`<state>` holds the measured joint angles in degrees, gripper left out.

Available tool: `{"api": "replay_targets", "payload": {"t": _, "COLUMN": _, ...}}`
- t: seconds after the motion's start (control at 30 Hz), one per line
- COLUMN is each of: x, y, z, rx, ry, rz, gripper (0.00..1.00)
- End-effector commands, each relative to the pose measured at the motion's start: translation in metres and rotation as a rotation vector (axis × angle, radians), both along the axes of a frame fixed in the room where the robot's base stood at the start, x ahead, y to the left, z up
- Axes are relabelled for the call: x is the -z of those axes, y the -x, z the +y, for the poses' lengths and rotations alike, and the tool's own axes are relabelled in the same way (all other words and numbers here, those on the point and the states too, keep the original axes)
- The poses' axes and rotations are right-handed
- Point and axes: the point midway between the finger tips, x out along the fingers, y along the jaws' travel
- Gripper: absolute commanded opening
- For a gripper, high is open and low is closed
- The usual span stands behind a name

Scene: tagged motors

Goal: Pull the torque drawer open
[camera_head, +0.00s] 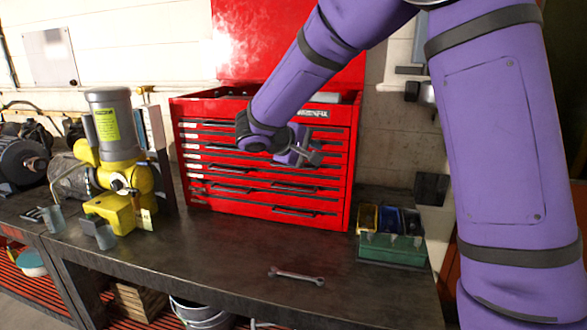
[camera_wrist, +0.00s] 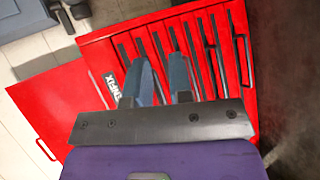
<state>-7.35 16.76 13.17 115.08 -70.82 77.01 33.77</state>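The red tool chest (camera_head: 262,201) stands on the dark workbench, its lid raised and its stacked drawers looking shut. No drawer label naming torque can be read, so I cannot tell which drawer it is. My gripper (camera_head: 312,151) is in front of the upper right drawers and hides part of them. In the wrist view my gripper's two fingers (camera_wrist: 160,72) are apart and point at the drawer fronts of the chest (camera_wrist: 100,55). Dark drawer handles show beyond and between the fingers. I cannot tell whether a finger touches one. Nothing is visibly held.
A wrench (camera_head: 296,276) lies on the workbench (camera_head: 215,252) in front of the chest. A yellow and grey motor (camera_head: 112,125) stands left of the chest. A green tray with small coloured bins (camera_head: 391,249) stands at the right. The bench front centre is mostly clear.

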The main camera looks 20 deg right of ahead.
Motion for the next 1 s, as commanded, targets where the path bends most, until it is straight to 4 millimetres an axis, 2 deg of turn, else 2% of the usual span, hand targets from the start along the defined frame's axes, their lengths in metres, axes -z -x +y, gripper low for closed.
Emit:
{"api": "replay_targets", "payload": {"t": 0.1, "x": 0.025, "y": -0.036, "z": 0.019, "rx": -0.060, "ry": 0.079, "rz": -0.019, "gripper": 0.21}}
{"api": "replay_targets", "payload": {"t": 0.3, "x": 0.064, "y": -0.085, "z": 0.051, "rx": -0.158, "ry": 0.184, "rz": -0.080, "gripper": 0.21}}
{"api": "replay_targets", "payload": {"t": 0.4, "x": 0.078, "y": -0.101, "z": 0.064, "rx": -0.195, "ry": 0.215, "rz": -0.108, "gripper": 0.21}}
{"api": "replay_targets", "payload": {"t": 0.53, "x": 0.089, "y": -0.112, "z": 0.074, "rx": -0.224, "ry": 0.237, "rz": -0.131, "gripper": 0.21}}
{"api": "replay_targets", "payload": {"t": 0.73, "x": 0.094, "y": -0.120, "z": 0.068, "rx": -0.230, "ry": 0.244, "rz": -0.139, "gripper": 0.21}}
{"api": "replay_targets", "payload": {"t": 1.0, "x": 0.102, "y": -0.141, "z": 0.030, "rx": -0.228, "ry": 0.243, "rz": -0.136, "gripper": 0.21}}
